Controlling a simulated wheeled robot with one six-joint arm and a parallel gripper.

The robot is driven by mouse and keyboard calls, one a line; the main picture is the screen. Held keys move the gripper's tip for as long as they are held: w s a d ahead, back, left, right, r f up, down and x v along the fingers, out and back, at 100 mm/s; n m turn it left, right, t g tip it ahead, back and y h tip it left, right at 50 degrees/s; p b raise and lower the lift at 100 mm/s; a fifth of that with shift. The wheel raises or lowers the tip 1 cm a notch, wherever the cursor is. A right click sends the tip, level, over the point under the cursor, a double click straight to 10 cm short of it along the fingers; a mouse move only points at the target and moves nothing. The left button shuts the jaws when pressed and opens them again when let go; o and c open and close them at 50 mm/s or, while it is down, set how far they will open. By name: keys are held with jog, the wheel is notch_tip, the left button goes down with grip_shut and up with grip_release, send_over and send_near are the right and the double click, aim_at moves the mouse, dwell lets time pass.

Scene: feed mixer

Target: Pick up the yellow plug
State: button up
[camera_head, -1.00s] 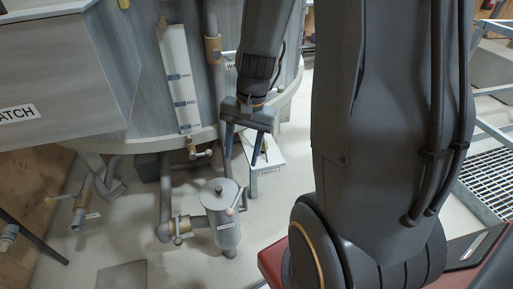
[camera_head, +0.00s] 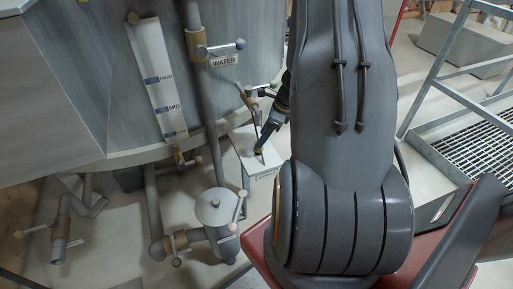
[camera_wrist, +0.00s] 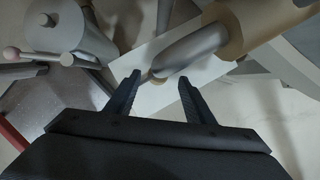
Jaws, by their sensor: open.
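A small yellow-tan piece, which looks like the yellow plug (camera_head: 259,151), shows on top of the white box (camera_head: 246,166) in the head view, right by my fingertips. My gripper (camera_head: 265,140) is seen nearly edge-on there, reaching down over the box from the upper right. In the wrist view my gripper (camera_wrist: 158,78) is open, with its two dark fingers spread over the white box top (camera_wrist: 125,62). A small tan bit (camera_wrist: 159,81) shows between the fingertips, below the end of a grey pipe. I cannot tell whether the fingers touch it.
A grey pipe with a tan collar (camera_wrist: 232,28) hangs close above the fingers in the wrist view. A lidded grey canister (camera_head: 215,208) with valve handles stands left of the box. The large grey tank (camera_head: 90,85) is behind. Metal steps (camera_head: 480,150) stand at right.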

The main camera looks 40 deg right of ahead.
jog(key=shift+x, duration=3.1)
jog(key=shift+s, duration=0.2)
jog(key=c, duration=1.1)
jog(key=shift+r, duration=1)
jog(key=shift+v, duration=0.9)
jog(key=s+d, duration=0.3)
jog(key=s, duration=0.1)
jog(key=s+d+b, duration=0.1)
jog(key=s+d, duration=0.3)
jog(key=s, duration=0.1)
jog(key=s+d+b, duration=0.1)
jog(key=s+d, duration=0.3)
jog(key=shift+s+f, duration=0.1)
jog(key=shift+s, duration=0.05)
